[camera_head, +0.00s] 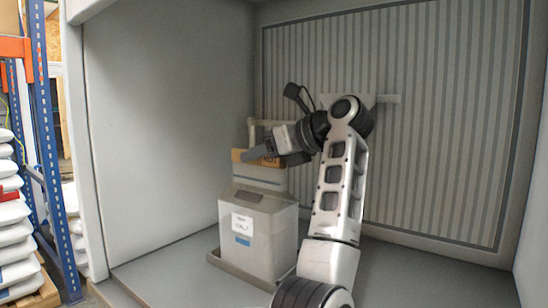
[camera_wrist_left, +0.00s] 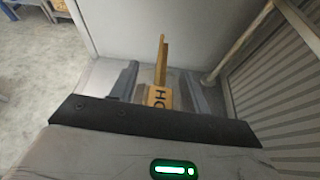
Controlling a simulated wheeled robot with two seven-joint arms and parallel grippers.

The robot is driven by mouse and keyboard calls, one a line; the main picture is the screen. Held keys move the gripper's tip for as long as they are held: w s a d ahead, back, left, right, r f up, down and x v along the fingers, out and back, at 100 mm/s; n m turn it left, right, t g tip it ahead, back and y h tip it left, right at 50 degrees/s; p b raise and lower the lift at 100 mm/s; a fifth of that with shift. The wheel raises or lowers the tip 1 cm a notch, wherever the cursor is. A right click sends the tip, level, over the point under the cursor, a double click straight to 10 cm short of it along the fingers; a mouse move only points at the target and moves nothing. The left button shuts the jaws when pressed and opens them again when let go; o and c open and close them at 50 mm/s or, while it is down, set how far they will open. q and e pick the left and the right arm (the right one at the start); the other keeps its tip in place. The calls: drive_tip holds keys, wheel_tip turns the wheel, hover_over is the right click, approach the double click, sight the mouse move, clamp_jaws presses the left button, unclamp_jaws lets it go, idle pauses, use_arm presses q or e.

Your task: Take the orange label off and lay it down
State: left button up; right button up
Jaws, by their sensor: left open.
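The orange label (camera_head: 242,157) is a tan-orange piece with dark lettering at the top of the grey hopper (camera_head: 272,240). In the left wrist view the label (camera_wrist_left: 160,96) shows edge-on as a thin upright strip, with a lettered part nearer the camera. My left gripper (camera_head: 270,153) is at the label's height, partly covering it. In the wrist view its open fingers (camera_wrist_left: 159,78) stand on either side of the label with a gap on both sides. How the label is held to the hopper is hidden. My right gripper is not in view.
The hopper has a white-and-blue sticker (camera_head: 242,228) on its front and stands on a low tray (camera_head: 232,266). Grey walls and a ribbed back panel (camera_head: 440,120) enclose the bay. Floor right of my arm is clear. A rack with white sacks (camera_head: 14,235) stands outside left.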

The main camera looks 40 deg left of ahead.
use_arm(q)
clamp_jaws()
drive_tip(key=shift+r, duration=0.1)
drive_tip(key=shift+r, duration=0.2)
drive_tip(key=r, duration=0.3)
drive_tip(key=shift+s+d+r, duration=0.2)
drive_tip(key=shift+d+r, duration=0.05)
drive_tip(key=shift+d, duration=0.15)
drive_tip(key=s+d+r, duration=0.8)
drive_tip(key=d+r, duration=0.1)
drive_tip(key=d, duration=0.2)
wheel_tip(320, 180, up, 7)
drive_tip(key=p, duration=0.7)
drive_tip(key=shift+w+a+p, duration=0.15)
drive_tip(key=shift+p, duration=0.25)
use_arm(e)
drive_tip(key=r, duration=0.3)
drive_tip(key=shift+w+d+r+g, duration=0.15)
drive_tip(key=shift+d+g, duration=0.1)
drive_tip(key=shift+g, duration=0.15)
use_arm(q)
drive_tip(key=shift+f, duration=0.1)
